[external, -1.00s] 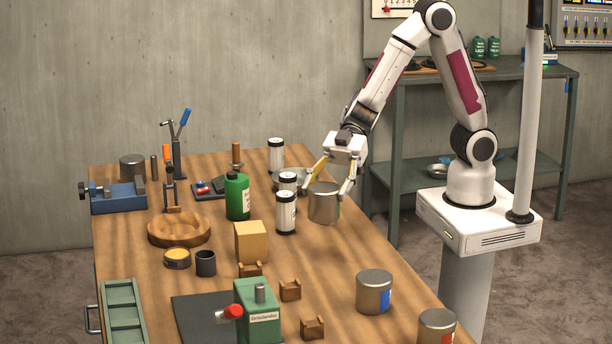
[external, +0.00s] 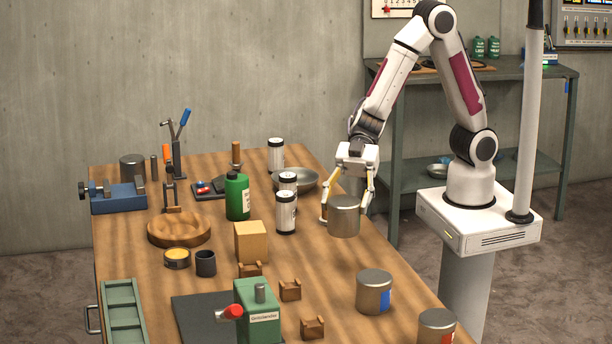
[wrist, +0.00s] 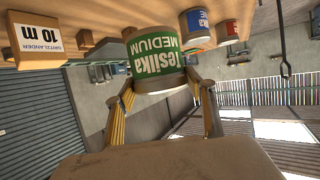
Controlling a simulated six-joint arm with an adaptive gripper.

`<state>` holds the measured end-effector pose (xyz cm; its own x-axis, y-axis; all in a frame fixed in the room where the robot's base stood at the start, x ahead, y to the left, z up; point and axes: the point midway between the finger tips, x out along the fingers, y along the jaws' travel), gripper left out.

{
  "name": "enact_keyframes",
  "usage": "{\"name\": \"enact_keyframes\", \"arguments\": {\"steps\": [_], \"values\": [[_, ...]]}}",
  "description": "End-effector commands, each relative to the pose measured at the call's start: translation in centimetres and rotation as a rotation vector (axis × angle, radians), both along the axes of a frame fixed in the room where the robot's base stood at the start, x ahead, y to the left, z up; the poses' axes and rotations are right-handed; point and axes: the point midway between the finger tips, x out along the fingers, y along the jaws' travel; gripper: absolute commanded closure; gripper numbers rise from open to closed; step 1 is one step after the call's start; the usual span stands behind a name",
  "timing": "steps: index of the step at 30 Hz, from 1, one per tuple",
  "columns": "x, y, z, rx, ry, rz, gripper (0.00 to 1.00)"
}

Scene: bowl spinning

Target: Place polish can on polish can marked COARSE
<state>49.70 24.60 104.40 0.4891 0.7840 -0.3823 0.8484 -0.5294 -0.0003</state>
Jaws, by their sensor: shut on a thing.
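My gripper (external: 347,205) is shut on a metal polish can (external: 343,218). In the wrist view this can (wrist: 157,50) has a green label reading MEDIUM and appears upside down with the rest of the scene. It looks held upright just above the table's right part. A can with a blue label (external: 372,292) stands nearer the camera. A can with a red label (external: 436,328) stands at the front right edge. In the wrist view the blue-labelled can (wrist: 193,20) and red-labelled can (wrist: 228,30) line up beyond the held one. I cannot make out COARSE on either.
Wooden blocks (external: 290,290) and a green machine (external: 258,312) are at the front. The wood between the held can and the blue-labelled can is clear.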

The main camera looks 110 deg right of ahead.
Motion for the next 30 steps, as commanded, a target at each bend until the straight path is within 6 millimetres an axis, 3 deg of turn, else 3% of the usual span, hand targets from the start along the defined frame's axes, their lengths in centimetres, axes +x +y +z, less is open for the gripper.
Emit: {"name": "enact_keyframes", "arguments": {"steps": [30], "values": [[-6.7,26.3,2.1,0.001,-0.004,0.444,0.80]]}}
